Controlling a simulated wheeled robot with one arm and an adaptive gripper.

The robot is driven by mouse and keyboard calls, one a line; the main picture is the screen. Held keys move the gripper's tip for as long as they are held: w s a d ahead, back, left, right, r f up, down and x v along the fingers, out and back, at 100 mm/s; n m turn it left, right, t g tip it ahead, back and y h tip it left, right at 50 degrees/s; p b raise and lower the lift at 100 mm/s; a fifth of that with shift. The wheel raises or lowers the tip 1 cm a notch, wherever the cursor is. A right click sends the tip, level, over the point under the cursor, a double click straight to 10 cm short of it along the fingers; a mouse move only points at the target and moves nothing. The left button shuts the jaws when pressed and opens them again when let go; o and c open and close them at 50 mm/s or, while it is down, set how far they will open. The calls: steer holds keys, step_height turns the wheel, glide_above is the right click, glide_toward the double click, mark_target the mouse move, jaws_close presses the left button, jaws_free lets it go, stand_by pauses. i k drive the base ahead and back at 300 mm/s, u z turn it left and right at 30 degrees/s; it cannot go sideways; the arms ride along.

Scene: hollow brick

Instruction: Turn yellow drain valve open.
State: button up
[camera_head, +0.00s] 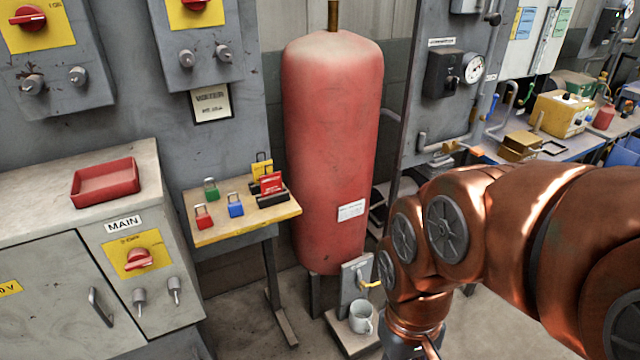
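The yellow drain valve handle (371,284) shows low at the foot of the red tank (332,140), on a small grey plate (355,285). The handle sticks out to the right of the plate, roughly level with a slight tilt. A pale mug (361,318) stands on a low block beneath it. My gripper (412,346) is at the bottom edge, dark and mostly cut off. Its fingertips do not show.
A small table (243,226) with several coloured padlocks stands left of the tank. A grey MAIN cabinet (70,260) with a red tray (105,182) is at the far left. A cluttered bench (560,155) is at the back right. Some floor is clear before the tank.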

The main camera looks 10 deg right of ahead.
mark_target(375, 284)
steer(key=k, duration=0.6)
steer(key=z, duration=0.35)
steer(key=i, duration=1.05)
steer(key=u, duration=1.8)
steer(key=k, duration=0.6)
steer(key=z, duration=0.85)
